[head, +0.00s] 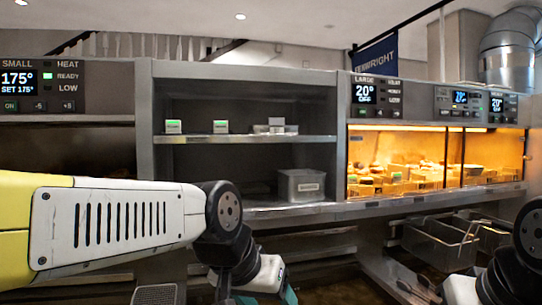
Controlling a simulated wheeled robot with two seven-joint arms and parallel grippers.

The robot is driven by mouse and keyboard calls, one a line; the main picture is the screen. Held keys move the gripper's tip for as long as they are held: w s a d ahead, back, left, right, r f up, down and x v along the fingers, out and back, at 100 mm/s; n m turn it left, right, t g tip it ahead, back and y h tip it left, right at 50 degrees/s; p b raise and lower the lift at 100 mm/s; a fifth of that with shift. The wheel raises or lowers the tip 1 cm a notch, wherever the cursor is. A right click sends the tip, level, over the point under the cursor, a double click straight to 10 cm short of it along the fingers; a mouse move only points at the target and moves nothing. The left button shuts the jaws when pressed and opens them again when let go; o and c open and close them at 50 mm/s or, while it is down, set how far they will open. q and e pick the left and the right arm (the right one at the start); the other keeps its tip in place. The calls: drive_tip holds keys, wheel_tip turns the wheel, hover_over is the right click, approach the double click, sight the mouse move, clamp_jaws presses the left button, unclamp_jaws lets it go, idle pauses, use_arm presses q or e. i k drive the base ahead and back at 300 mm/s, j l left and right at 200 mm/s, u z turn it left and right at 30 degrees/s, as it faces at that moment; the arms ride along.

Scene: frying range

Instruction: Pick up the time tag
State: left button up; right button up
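Two small white tags with green faces stand on the upper shelf of the open grey rack: the left tag (173,127) and the right tag (220,127). They look like time tags, but their print is too small to read. My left arm reaches in from the left across the lower front of the rack and bends down at the bottom edge, below and in front of the shelf. My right arm shows only in part at the lower right corner.
A shallow tray (275,129) sits right of the tags. A grey bin (301,186) stands on the lower shelf. A lit warming cabinet (480,183) holds food at the right. Fryer baskets (438,243) sit below it. A heat control panel (40,88) is at the left.

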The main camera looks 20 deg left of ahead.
sight(172, 126)
drive_tip(key=u, duration=1.4)
